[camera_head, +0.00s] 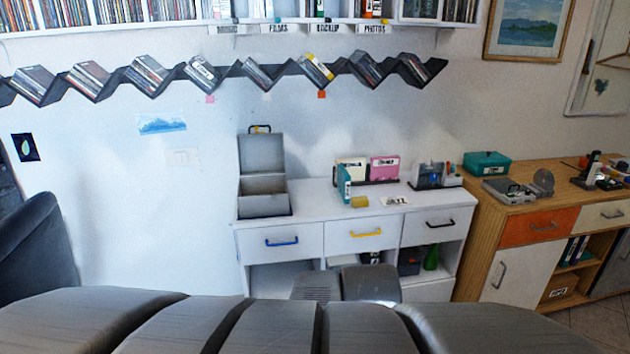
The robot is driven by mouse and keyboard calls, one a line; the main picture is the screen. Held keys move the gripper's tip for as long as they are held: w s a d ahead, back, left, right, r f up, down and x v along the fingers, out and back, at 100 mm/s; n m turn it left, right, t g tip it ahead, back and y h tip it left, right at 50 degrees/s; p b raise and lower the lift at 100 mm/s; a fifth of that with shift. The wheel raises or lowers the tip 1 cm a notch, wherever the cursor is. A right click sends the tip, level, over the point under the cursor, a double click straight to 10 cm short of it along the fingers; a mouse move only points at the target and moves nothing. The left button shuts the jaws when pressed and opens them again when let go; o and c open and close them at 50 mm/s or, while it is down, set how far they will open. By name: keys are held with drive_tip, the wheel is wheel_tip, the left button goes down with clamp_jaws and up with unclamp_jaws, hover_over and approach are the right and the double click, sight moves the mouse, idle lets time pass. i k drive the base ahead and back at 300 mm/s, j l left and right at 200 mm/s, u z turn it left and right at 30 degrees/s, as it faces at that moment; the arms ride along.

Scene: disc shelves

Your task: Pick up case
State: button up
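A grey case (265,207) stands open at the left end of the white cabinet. Its lid is raised upright at the back, with a dark handle on the top edge. Disc cases (316,71) sit tilted in the notches of a dark zigzag wall shelf (226,72). A teal case (487,163) rests shut on the wooden cabinet at the right. I cannot tell from the picture which case is meant. Grey parts of my own body fill the bottom of the view. I cannot make out my gripper's fingers.
The white cabinet (340,222) has drawers with coloured handles. The wooden cabinet (490,216) adjoins at right. A dark armchair (40,250) stands at left.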

sight(344, 178)
drive_tip(key=i+j+z, duration=0.1)
drive_tip(key=i+j, duration=0.15)
drive_tip(key=i, duration=0.35)
drive_tip(key=i+j+z, duration=0.15)
drive_tip(key=i+j, duration=0.15)
drive_tip(key=i, duration=0.25)
drive_tip(key=i+j+z, duration=0.1)
drive_tip(key=i+j, duration=0.3)
drive_tip(key=i, duration=0.15)
